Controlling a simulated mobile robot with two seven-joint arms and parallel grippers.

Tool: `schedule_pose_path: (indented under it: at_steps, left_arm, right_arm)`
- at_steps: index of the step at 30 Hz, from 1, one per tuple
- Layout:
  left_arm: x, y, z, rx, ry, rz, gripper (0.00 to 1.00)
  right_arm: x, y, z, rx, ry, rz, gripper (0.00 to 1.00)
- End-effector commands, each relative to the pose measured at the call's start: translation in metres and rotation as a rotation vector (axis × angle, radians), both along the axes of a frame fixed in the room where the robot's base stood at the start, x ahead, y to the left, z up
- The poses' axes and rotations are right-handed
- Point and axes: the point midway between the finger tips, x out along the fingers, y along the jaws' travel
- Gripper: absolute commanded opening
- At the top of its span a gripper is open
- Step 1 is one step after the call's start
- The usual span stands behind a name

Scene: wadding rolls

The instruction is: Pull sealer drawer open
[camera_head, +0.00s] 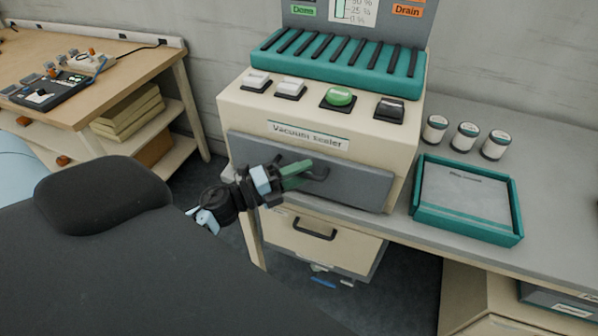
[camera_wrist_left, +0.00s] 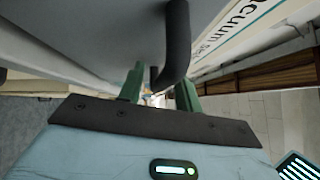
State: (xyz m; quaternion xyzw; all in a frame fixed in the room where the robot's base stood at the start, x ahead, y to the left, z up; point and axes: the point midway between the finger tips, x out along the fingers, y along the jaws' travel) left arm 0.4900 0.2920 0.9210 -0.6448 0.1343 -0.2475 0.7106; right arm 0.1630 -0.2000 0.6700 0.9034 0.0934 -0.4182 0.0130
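The vacuum sealer (camera_head: 330,115) is a cream machine with a teal ribbed top. Its grey drawer front (camera_head: 355,190) sits below the "Vacuum sealer" label, with no clear gap showing around it. A dark curved handle (camera_head: 319,172) is on this front; it also shows large in the left wrist view (camera_wrist_left: 178,40). My left gripper (camera_head: 296,176) is at the handle, its green fingers pointing at the drawer front. In the left wrist view its fingers (camera_wrist_left: 160,88) are apart, with the handle's bent end between or just beyond them. Contact cannot be told. My right gripper is out of view.
A teal tray (camera_head: 468,240) and several small jars (camera_head: 467,137) stand on the grey counter at right. A cream lower drawer (camera_head: 318,240) with its own handle is below the sealer. A wooden bench (camera_head: 110,75) stands at left. The floor in between is open.

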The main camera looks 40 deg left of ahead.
Motion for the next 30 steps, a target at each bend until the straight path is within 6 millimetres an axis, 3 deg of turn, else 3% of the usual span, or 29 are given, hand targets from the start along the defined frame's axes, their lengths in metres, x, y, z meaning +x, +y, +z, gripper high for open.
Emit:
schedule_pose_path:
  at_steps: [5,14,30]
  left_arm:
    - [0.0,-0.0001,-0.0005,-0.001,0.001,0.0,0.34]
    - [-0.0002,-0.0001,-0.0003,-0.001,0.001,0.0,0.0]
    - [-0.0004,0.0058,-0.0015,-0.001,0.003,0.0,0.0]
  right_arm:
    - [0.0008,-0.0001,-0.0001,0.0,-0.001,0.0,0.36]
    - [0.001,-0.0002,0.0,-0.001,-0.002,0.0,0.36]
    - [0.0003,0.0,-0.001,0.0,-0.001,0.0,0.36]
